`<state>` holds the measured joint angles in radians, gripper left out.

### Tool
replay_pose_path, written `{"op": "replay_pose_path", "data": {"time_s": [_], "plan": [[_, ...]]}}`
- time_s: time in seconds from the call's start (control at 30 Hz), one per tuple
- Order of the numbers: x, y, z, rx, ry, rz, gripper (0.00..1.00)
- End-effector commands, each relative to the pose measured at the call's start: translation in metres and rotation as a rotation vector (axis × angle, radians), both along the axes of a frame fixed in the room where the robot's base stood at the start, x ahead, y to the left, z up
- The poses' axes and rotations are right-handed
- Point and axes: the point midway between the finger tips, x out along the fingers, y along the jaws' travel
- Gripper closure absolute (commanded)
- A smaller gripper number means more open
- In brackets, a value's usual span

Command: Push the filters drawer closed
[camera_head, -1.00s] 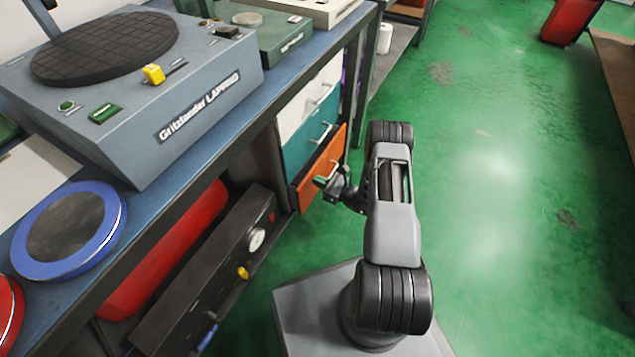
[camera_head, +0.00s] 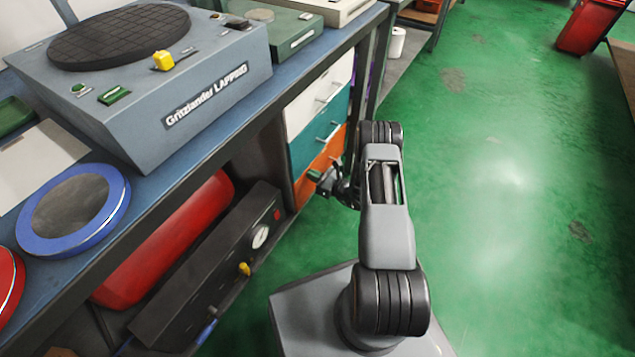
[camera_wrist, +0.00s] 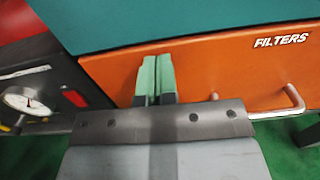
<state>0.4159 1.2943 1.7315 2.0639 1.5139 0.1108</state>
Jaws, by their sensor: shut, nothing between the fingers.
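The orange filters drawer (camera_head: 325,161) is the lowest drawer under the bench. Its front looks about level with the teal drawer (camera_head: 320,130) above it. In the wrist view the orange front (camera_wrist: 222,73) carries the white word FILTERS and a metal handle (camera_wrist: 285,108) at its right. My gripper (camera_head: 315,176) is shut and empty. Its green fingertips (camera_wrist: 154,75) are together against or very near the orange front, left of the label. I cannot tell whether they touch. In the head view my arm hides part of the drawer's lower right.
A black panel with a gauge (camera_head: 260,237) and a red cylinder (camera_head: 165,240) sit under the bench, left of the drawers. The lapping machine (camera_head: 150,80) stands on the bench (camera_head: 215,140). The green floor (camera_head: 490,200) at the right is open.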

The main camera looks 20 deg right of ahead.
Motion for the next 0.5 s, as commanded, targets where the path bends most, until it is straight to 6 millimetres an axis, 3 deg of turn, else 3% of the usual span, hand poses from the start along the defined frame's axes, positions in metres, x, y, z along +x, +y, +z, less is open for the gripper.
{"op": "replay_pose_path", "data": {"time_s": [0.27, 0.5], "plan": [[0.007, 0.004, 0.004, -0.011, -0.011, 0.007, 1.00], [-0.008, -0.010, 0.003, -0.005, -0.007, 0.006, 1.00]]}}
